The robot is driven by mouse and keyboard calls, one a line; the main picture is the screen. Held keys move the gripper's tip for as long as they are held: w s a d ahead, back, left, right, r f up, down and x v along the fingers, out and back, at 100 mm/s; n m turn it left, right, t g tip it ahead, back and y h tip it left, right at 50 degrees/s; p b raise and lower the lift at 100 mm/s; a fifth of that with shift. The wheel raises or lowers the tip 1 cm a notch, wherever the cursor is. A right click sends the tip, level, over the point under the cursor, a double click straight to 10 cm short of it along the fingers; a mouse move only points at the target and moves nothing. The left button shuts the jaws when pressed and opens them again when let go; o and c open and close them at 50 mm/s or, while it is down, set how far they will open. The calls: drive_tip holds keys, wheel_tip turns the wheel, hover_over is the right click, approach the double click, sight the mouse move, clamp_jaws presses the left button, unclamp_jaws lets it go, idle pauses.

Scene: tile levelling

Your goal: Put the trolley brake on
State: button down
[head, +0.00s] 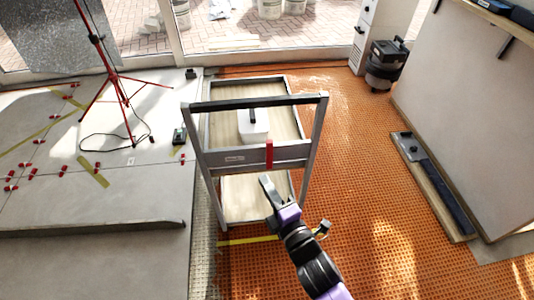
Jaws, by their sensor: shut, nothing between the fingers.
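The trolley (199,160) stands in the middle of the head view, with a grey frame, a dark push bar across the near top and wooden shelves. A red lever (269,154), which looks like the brake, stands upright at the right part of the trolley's grey near panel. My gripper (266,181) is shut and empty, just below the red lever in the picture. I cannot tell its exact distance from the lever. My gripper and arm hide part of the lower shelf and the trolley's near right foot.
A white container (253,126) with a dark handle sits on the upper shelf. Orange matting (375,200) lies open to the right. A raised grey tiled floor (90,195) with a red tripod (122,95) is at left.

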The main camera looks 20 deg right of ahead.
sight(269, 152)
drive_tip(key=w+b, duration=0.2)
drive_tip(key=w, duration=0.8)
drive_tip(key=shift+s+d+p, duration=0.35)
drive_tip(key=shift+d+p, duration=0.55)
drive_tip(key=shift+p, duration=0.85)
drive_tip(key=shift+s+d+p, duration=0.35)
drive_tip(key=shift+d+p, duration=0.5)
drive_tip(key=shift+p, duration=0.85)
drive_tip(key=shift+d, duration=0.1)
